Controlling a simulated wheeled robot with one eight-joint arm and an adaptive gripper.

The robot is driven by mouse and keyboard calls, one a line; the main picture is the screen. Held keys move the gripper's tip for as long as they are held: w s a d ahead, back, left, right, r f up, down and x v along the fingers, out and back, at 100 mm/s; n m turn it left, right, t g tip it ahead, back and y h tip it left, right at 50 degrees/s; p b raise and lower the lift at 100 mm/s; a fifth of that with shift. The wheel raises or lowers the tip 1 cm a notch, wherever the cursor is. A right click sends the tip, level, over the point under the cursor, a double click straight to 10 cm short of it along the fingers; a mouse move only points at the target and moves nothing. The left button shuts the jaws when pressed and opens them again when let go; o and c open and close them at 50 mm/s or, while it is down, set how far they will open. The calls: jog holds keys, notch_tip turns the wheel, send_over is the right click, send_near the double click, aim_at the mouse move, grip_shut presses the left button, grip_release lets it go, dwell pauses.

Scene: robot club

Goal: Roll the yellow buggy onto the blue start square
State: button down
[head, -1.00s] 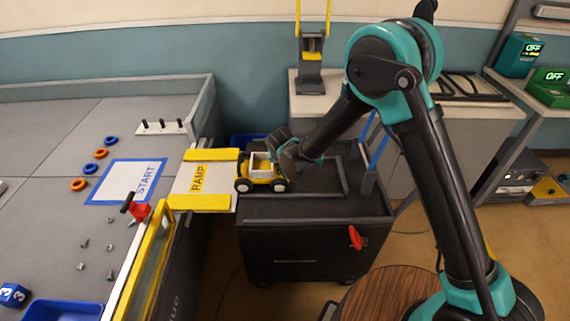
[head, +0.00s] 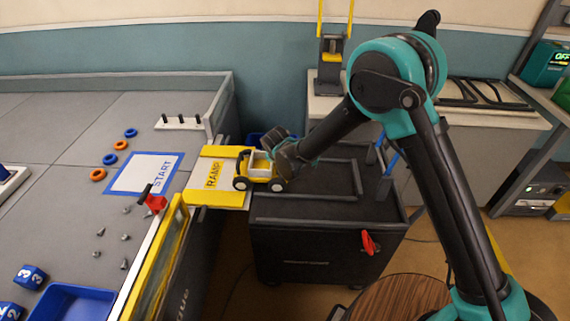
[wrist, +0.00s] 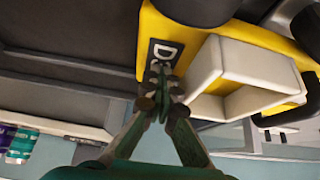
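The yellow buggy (head: 256,170), with a white box on top and white-hubbed wheels, straddles the ramp's right end and the dark cart (head: 325,225). Its left wheels are on the ramp (head: 212,178). The start square (head: 135,176), pale with a blue border, lies on the grey table beyond the ramp's left end. My gripper (head: 279,160) is right behind the buggy, at its right end. In the wrist view my gripper (wrist: 162,75) has its fingertips together against or very near the buggy's dark lettered plate (wrist: 165,55), with nothing visible between them.
Yellow side strips edge the ramp. A red clamp (head: 154,201) stands near the start square's front corner. Orange and blue rings (head: 122,145) lie behind it, and a pegged white block (head: 182,122) sits farther back. Small bolts and a blue tray (head: 72,304) are nearer. The start square is clear.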

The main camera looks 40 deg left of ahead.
aim_at(258, 165)
jog(key=shift+s+a+f, duration=0.1)
jog(key=shift+s+a, duration=0.7)
jog(key=shift+a, duration=0.45)
jog(key=shift+s+a+f, duration=0.1)
jog(key=shift+s+a, duration=0.75)
jog(key=shift+a, duration=0.35)
jog(key=shift+s+a+f, duration=0.1)
jog(key=shift+s+a, duration=0.7)
jog(key=shift+a, duration=0.45)
jog(key=shift+s+a, duration=1.5)
jog(key=shift+a, duration=0.95)
jog(key=shift+s+a, duration=1.5)
jog(key=shift+a, duration=0.95)
jog(key=shift+s+a, duration=1.5)
jog(key=shift+a, duration=0.95)
jog(key=shift+s+a, duration=0.6)
jog(key=shift+a, duration=0.4)
jog(key=shift+s+a, duration=0.65)
jog(key=shift+a, duration=0.4)
jog(key=shift+s+a, duration=0.6)
jog(key=shift+a, duration=0.4)
jog(key=shift+r, duration=0.1)
jog(key=shift+w+d+r, duration=0.25)
jog(key=shift+d+r, duration=0.05)
jog(key=shift+r, duration=0.3)
jog(key=shift+w+d+r, duration=0.25)
jog(key=shift+r, duration=0.3)
